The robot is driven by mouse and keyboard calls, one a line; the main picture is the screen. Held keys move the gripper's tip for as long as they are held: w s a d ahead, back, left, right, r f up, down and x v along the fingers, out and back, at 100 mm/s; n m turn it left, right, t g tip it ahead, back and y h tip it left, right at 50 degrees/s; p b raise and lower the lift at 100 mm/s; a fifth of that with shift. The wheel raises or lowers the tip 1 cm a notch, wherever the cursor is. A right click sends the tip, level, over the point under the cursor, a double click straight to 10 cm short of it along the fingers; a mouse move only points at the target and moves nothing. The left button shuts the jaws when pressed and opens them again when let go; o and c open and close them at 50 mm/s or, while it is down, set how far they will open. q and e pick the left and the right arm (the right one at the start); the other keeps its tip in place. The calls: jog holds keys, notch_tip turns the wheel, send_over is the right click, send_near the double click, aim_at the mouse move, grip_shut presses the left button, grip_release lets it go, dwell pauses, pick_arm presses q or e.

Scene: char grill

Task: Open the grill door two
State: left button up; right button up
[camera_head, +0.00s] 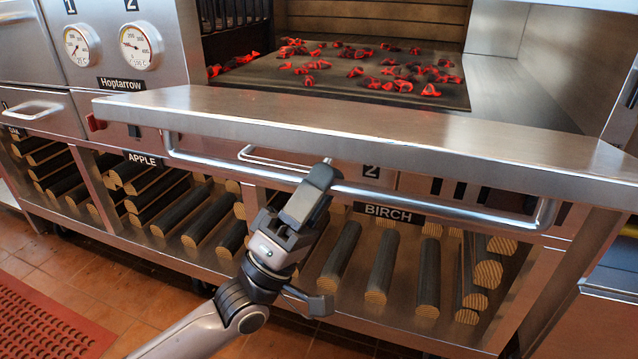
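The grill's wide steel front slab (330,120) runs across the view. A long bar handle (440,208) hangs below its front edge. Behind the bar is a front panel with a "2" label (370,171) and a smaller handle (262,158), both partly covered. I cannot tell for sure which panel is door two. The fire chamber above stands open. My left gripper (318,240) is open and empty, with its fingers wide apart. Its upper finger overlaps the long bar in the picture; contact is unclear. Its lower finger is below, in front of the log shelf. My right gripper is not in view.
Glowing coals (350,72) lie on a dark bed in the chamber. Two dials (140,46) are at the upper left. Logs (380,265) fill the lower shelf, labelled APPLE and BIRCH. A red mat (45,320) lies on the tiled floor at left.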

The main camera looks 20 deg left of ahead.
pick_arm(q)
jog(key=shift+s, duration=0.1)
jog(key=v, duration=0.7)
jog(key=shift+f+p, duration=0.1)
jog(key=shift+p, duration=0.2)
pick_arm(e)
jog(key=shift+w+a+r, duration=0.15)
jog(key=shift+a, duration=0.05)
